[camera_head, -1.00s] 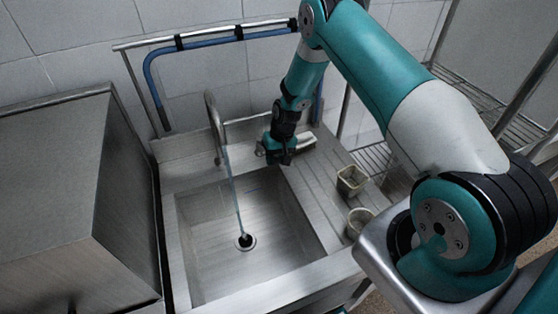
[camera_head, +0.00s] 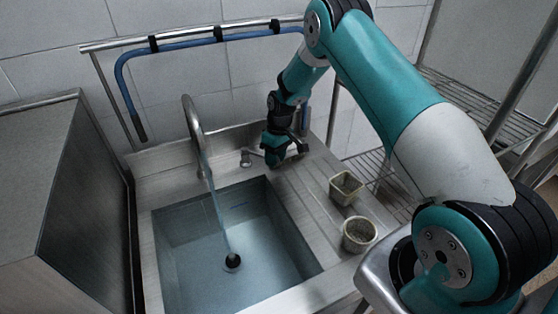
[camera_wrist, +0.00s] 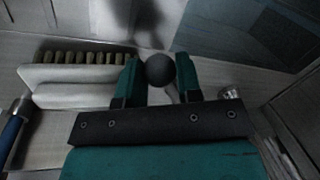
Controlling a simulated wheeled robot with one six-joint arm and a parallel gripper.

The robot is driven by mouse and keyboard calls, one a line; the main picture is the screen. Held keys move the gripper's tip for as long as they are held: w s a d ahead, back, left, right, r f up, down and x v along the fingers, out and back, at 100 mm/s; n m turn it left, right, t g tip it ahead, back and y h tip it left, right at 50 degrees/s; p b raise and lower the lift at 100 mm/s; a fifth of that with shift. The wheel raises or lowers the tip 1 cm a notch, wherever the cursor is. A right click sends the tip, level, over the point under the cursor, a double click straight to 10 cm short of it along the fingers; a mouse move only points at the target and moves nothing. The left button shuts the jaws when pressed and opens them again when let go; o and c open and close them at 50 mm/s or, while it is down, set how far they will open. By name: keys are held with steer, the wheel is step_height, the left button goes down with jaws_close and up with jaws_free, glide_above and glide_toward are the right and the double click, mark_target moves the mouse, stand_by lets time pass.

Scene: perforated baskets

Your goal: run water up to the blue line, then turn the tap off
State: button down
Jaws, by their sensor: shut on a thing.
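The curved metal tap (camera_head: 193,125) stands at the back of the sink (camera_head: 143,245). A thin stream of water (camera_head: 217,208) runs from it into the basin. Bluish water (camera_head: 265,245) covers the basin floor, with the dark drain (camera_head: 232,261) showing through. I cannot clearly make out the blue line. My gripper (camera_head: 272,158) is low behind the basin, right of the spout, at the tap's lever (camera_head: 246,156). In the wrist view my gripper (camera_wrist: 157,72) is shut on a dark round knob (camera_wrist: 160,68), the lever's end.
A pale brush (camera_wrist: 75,85) lies beside my fingers. A square cup (camera_head: 346,187) and a round cup (camera_head: 359,233) stand on the drainboard at right. A blue hose (camera_head: 215,40) hangs on the wall rail. A steel cabinet (camera_head: 35,170) stands at left.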

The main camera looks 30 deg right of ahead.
stand_by(0.3)
steer(key=c, duration=0.8)
jaws_free()
steer(key=d+r+b, duration=0.1)
steer(key=r, duration=0.4)
steer(key=w+d+r+b, duration=0.1)
steer(key=r, duration=0.5)
steer(key=d+r+b, duration=0.1)
steer(key=r+b, duration=0.1)
steer(key=r, duration=0.4)
steer(key=shift+w+r, duration=0.1)
steer(key=shift+w, duration=0.05)
